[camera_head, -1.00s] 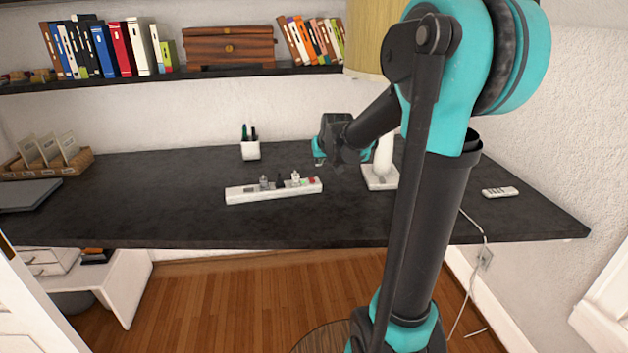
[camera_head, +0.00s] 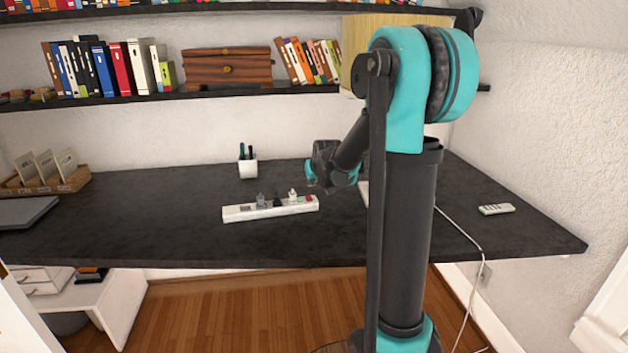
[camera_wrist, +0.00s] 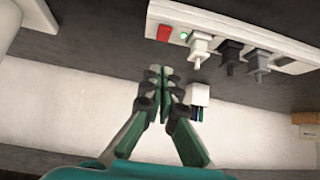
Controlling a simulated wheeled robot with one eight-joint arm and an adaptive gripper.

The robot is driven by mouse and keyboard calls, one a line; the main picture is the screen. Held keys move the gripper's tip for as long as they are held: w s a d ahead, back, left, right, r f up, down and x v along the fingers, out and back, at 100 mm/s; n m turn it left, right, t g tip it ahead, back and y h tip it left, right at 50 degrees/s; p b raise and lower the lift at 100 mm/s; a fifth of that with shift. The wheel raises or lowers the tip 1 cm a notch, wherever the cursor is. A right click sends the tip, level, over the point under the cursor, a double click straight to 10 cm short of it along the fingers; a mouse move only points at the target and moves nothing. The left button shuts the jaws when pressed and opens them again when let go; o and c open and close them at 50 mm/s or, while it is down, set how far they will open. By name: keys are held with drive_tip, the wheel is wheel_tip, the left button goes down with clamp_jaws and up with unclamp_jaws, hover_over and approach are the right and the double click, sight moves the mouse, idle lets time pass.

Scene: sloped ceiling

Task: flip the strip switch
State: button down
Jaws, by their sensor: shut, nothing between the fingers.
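The white power strip (camera_head: 270,208) lies on the dark desk, with several plugs in it. Its red switch (camera_head: 309,198) is at the right end in the head view. In the wrist view the strip (camera_wrist: 292,45) runs along the top right, with the red switch (camera_wrist: 164,33) at its left end beside a small green light (camera_wrist: 184,36). My gripper (camera_head: 314,183) is above the desk near the switch end. In the wrist view my gripper (camera_wrist: 160,72) is shut and empty, its fingertips apart from the switch in the picture.
A white pen cup (camera_head: 248,168) stands behind the strip. The lamp is partly hidden by my arm; its shade (camera_head: 362,40) shows above. A remote (camera_head: 496,209) lies at the right. A shelf (camera_head: 120,98) runs above.

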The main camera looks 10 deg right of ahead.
sight(309, 197)
drive_tip(key=x, duration=0.4)
wheel_tip(309, 197, down, 3)
drive_tip(key=shift+w+f, duration=0.15)
drive_tip(key=shift+f, duration=0.55)
drive_tip(key=shift+f, duration=0.25)
drive_tip(key=shift+r, duration=0.15)
drive_tip(key=shift+r, duration=0.65)
